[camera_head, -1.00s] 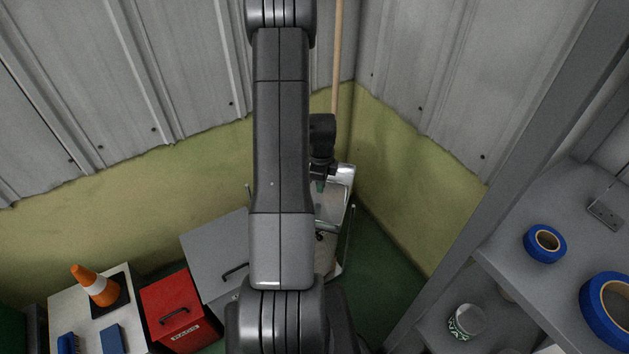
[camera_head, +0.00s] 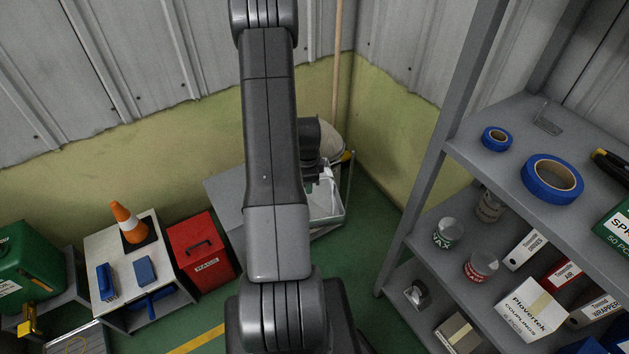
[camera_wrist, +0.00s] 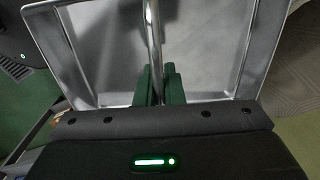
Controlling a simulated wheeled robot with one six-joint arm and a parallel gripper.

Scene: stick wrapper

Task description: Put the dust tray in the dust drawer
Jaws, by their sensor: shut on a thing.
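The dust tray (camera_head: 330,219) is a shallow grey metal tray with a raised rim, partly hidden behind my arm in the head view. In the wrist view the tray (camera_wrist: 215,60) fills most of the picture, with a thin metal bar running over it. My gripper (camera_wrist: 160,85) has its green fingers shut on this bar. In the head view my gripper (camera_head: 318,180) is over the tray and its fingertips are hard to make out. A grey cabinet (camera_head: 225,190) stands left of the tray, partly behind my arm. I cannot tell whether it holds the dust drawer.
A red rags bin (camera_head: 202,252) and a white table (camera_head: 165,262) with an orange cone (camera_head: 128,223) stand at left. A grey shelf unit (camera_head: 480,155) with tape rolls, cans and boxes stands at right. Green floor (camera_head: 375,235) is clear between tray and shelves.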

